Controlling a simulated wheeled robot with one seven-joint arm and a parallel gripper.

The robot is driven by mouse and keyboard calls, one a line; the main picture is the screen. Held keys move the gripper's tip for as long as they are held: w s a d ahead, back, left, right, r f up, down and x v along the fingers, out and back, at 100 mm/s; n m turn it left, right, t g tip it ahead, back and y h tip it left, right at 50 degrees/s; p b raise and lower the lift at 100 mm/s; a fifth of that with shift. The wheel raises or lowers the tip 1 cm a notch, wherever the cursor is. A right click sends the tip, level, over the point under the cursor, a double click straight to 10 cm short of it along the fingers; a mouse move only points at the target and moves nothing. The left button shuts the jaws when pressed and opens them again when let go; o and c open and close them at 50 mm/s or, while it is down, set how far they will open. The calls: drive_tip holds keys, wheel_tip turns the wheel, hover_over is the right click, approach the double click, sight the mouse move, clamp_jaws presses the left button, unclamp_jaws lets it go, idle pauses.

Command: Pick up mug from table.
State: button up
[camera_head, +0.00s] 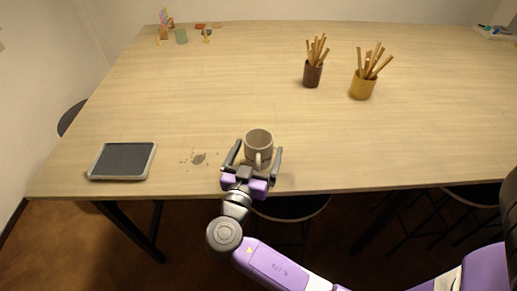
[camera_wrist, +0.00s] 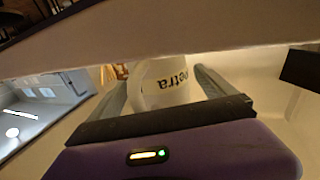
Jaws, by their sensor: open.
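A light beige mug (camera_head: 259,142) stands upright on the wooden table (camera_head: 220,95) near its front edge, its handle toward my arm. In the wrist view the mug (camera_wrist: 160,85) is pale with dark lettering that reads in part "petra". My gripper (camera_head: 257,153) is open, with one finger on each side of the mug. In the wrist view my gripper (camera_wrist: 155,88) also has its fingers to either side of the mug. I cannot tell whether the fingers touch it.
A dark-screened tablet (camera_head: 122,160) lies at the front left, with a grey stain (camera_head: 198,158) between it and the mug. A dark cup (camera_head: 313,75) and a yellow cup (camera_head: 362,87) of wooden sticks stand farther back right. Stools (camera_head: 291,208) are below the table.

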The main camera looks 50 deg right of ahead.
drive_tip(key=shift+w+d, duration=0.2)
drive_tip(key=shift+d, duration=0.35)
drive_tip(key=c, duration=1.8)
drive_tip(key=shift+o, duration=0.2)
drive_tip(key=shift+r, duration=0.15)
